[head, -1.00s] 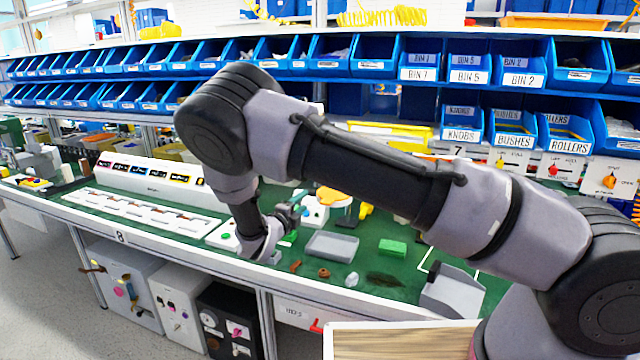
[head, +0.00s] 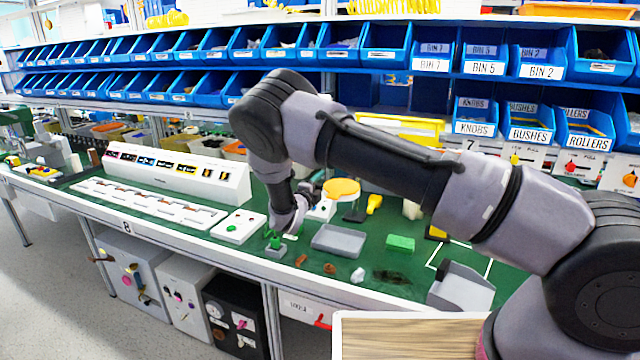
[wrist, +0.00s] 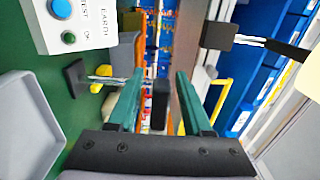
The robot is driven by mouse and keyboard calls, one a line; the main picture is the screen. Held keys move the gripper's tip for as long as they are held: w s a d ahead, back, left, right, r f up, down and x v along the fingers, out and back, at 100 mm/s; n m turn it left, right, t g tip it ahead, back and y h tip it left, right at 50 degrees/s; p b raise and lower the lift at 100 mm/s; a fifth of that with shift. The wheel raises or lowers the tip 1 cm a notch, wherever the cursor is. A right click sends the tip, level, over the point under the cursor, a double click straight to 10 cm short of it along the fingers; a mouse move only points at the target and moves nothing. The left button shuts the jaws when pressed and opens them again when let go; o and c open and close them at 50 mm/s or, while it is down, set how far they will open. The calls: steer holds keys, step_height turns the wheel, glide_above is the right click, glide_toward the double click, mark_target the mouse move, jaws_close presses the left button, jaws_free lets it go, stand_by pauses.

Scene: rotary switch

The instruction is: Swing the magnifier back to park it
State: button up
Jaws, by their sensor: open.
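A round orange disc (head: 341,188) above a dark base (head: 355,214) stands behind a white box on the green bench; it may be the magnifier, but I cannot be sure. My gripper (head: 306,190) is left of it, small and partly hidden by my wrist. In the wrist view my two teal fingers (wrist: 160,74) are apart. A black upright shape (wrist: 161,103) shows between them, apparently beyond; I cannot tell whether it touches them. A dark square plate (wrist: 75,77) with a silver rod shows left of the fingers. A black block (wrist: 218,37) with another rod is at upper right.
The white box (wrist: 80,22) marked TEST and EARTH is close by at upper left in the wrist view. A grey tray (head: 337,241), a green block (head: 400,243) and a small green-topped part (head: 275,240) lie on the bench. Blue bins (head: 385,45) line the shelves behind.

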steer(key=shift+w, duration=0.1)
jaws_close()
stand_by(1.4)
